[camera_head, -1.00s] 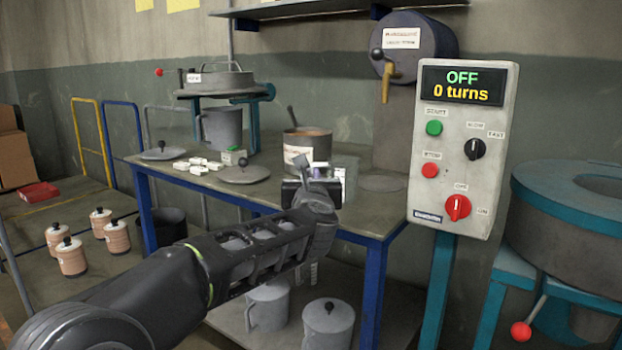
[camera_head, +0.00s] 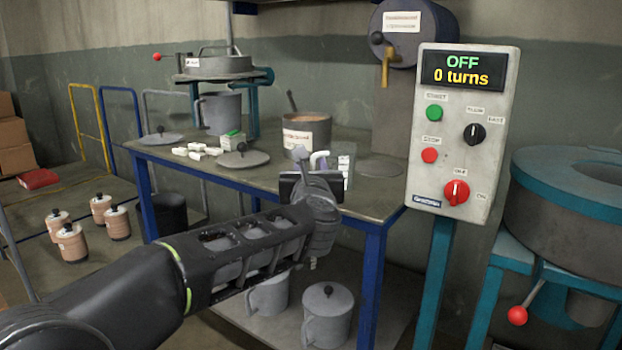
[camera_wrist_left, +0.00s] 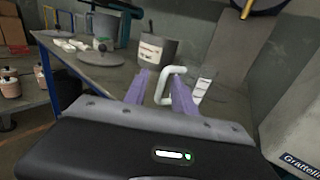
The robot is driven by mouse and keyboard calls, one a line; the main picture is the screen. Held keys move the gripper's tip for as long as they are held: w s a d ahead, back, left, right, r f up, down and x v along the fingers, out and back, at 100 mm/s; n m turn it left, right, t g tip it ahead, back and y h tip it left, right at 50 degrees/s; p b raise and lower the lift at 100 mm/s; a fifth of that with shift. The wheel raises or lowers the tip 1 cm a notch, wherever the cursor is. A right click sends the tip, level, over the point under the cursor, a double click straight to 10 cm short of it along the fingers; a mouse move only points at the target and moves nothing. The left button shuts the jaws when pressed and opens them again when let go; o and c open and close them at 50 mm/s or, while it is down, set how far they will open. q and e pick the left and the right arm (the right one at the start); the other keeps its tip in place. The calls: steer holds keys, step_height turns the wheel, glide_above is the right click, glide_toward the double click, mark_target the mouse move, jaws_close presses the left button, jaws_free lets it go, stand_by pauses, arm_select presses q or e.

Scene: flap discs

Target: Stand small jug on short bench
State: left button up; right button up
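A small pale, see-through jug with dark marks (camera_head: 346,165) and a white handle stands on the blue-legged bench (camera_head: 270,180), near its front right part. The jug also shows in the left wrist view (camera_wrist_left: 205,85), with its white handle (camera_wrist_left: 160,88) towards me. My left gripper (camera_head: 312,175) is in front of the jug and hides part of it. In the left wrist view its purple fingers (camera_wrist_left: 161,76) are apart, with the handle's upright bar between them and gaps visible on both sides. My right gripper is not in view. I cannot tell which surface is the short bench.
A labelled pot (camera_head: 306,136), a grey lid (camera_head: 243,158) and several white blocks (camera_head: 196,150) are on the bench. A control box (camera_head: 462,135) stands close on the right. Two lidded or open grey jugs (camera_head: 327,318) are on the shelf below.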

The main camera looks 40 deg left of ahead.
arm_select(q)
steer(key=v, duration=0.7)
steer(key=shift+s+d+p, duration=0.25)
steer(key=shift+s+p, duration=0.05)
steer(key=shift+p, duration=0.05)
